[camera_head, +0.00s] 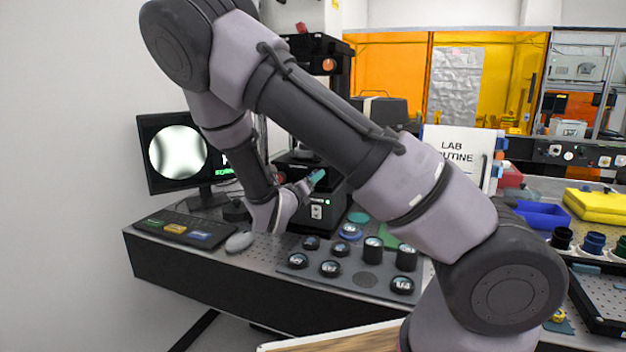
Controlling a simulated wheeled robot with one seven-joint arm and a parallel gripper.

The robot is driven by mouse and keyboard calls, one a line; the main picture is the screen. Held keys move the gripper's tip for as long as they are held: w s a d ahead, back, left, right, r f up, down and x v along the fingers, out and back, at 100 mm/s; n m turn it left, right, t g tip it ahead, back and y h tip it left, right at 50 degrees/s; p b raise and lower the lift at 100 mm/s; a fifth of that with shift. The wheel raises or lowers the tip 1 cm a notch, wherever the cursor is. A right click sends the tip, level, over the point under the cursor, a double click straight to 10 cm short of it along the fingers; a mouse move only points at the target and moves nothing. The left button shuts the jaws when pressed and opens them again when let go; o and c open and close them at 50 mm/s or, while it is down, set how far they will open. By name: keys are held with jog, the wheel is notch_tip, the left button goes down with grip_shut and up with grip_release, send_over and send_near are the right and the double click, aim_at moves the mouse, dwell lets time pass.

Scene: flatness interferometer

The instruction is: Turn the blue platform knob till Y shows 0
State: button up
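The interferometer (312,215) is a black instrument standing behind my arm. A small teal piece (317,176) shows at its front; I cannot tell whether it is a knob or part of my fingertips. I cannot make out a blue platform knob. My gripper (304,187) is at the front of the instrument, small and partly hidden, and whether its fingers are open or shut is unclear. The monitor (142,150) at left shows a round, blurred grey-and-white pattern. My arm hides most of its text, and no Y value is readable.
A dark control pad (185,231) and a grey mouse (239,242) lie on the perforated bench. A grey mat (366,281) holds several round black-rimmed pieces in front of the instrument. A blue-rimmed disc (349,232) lies behind them. A lab routine sign (457,152) stands at right.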

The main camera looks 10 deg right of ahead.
jog(key=v, duration=0.8)
jog(key=shift+s, duration=0.15)
jog(key=shift+a, duration=0.1)
dwell(0.8)
jog(key=s+d+r+m+g+y, duration=0.1)
jog(key=s+d+r+m+g, duration=0.1)
jog(key=s+d+m+g, duration=0.5)
jog(key=s+d+r+m+g, duration=0.1)
jog(key=s+d+m+g, duration=0.4)
jog(key=d+m, duration=0.65)
jog(key=s+a+r+m+t+y, duration=0.1)
jog(key=s+a+r+m+y, duration=0.1)
jog(key=r+m, duration=0.4)
jog(key=s+a+r+m+t+y, duration=0.1)
jog(key=s+r+m+y, duration=0.3)
jog(key=m, duration=0.4)
jog(key=s+a+r+m+t+y, duration=0.2)
jog(key=r+m+y, duration=0.3)
jog(key=r+m, duration=0.3)
jog(key=shift+s+a, duration=0.4)
jog(key=shift+a, duration=0.4)
